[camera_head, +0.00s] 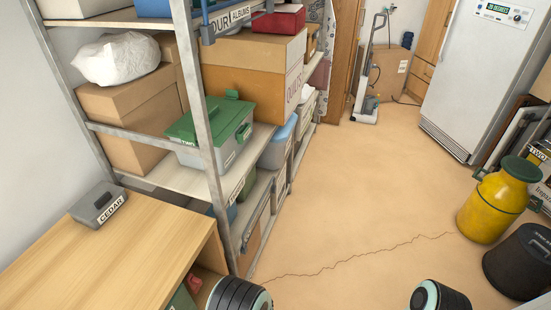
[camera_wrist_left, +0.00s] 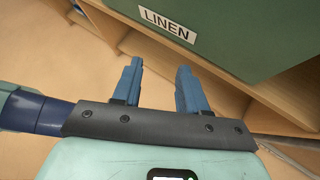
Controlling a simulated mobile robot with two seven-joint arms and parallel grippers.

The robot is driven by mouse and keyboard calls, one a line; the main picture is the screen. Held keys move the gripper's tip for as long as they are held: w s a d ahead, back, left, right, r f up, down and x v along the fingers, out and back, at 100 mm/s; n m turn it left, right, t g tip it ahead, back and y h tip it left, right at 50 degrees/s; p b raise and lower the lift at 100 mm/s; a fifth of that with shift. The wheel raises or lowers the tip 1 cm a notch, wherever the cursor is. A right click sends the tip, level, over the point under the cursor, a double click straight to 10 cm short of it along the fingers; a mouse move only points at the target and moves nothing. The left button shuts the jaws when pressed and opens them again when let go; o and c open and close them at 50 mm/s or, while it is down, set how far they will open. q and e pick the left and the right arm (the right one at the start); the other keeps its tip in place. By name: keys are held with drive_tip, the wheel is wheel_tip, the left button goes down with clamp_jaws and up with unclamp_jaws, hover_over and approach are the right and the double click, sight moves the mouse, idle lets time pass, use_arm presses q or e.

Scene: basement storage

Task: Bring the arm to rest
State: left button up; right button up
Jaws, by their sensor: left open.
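In the left wrist view my left gripper (camera_wrist_left: 158,80) is open, its two blue fingers apart with nothing between them. A green box with a LINEN label (camera_wrist_left: 225,35) sits on a wooden shelf just beyond the fingers, and the fingers look apart from it. In the head view neither gripper shows; only dark, rounded parts of my arms show at the bottom edge.
A wooden cabinet (camera_head: 105,265) with a grey CEDAR box (camera_head: 98,204) on top stands at the left. A metal rack (camera_head: 215,170) holds boxes and a green-lidded bin (camera_head: 211,130). A yellow canister (camera_head: 494,200) stands right. The middle floor (camera_head: 370,190) is clear.

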use_arm(q)
drive_tip(key=s+d+f+n+g+h+p, duration=0.3)
drive_tip(key=s+d+n+h, duration=0.2)
drive_tip(key=s+n+h, duration=0.6)
drive_tip(key=r+n+t+h+p, duration=0.1)
drive_tip(key=n+t, duration=0.1)
drive_tip(key=n, duration=0.1)
drive_tip(key=w+r+n+t+h+p, duration=0.1)
drive_tip(key=n, duration=0.3)
drive_tip(key=w+d+r+n+t+p, duration=0.1)
drive_tip(key=n+t, duration=0.1)
drive_tip(key=n, duration=0.1)
drive_tip(key=shift+t+h, duration=0.3)
drive_tip(key=shift+h, duration=0.1)
drive_tip(key=shift+s+a+n, duration=0.1)
drive_tip(key=shift+n, duration=0.2)
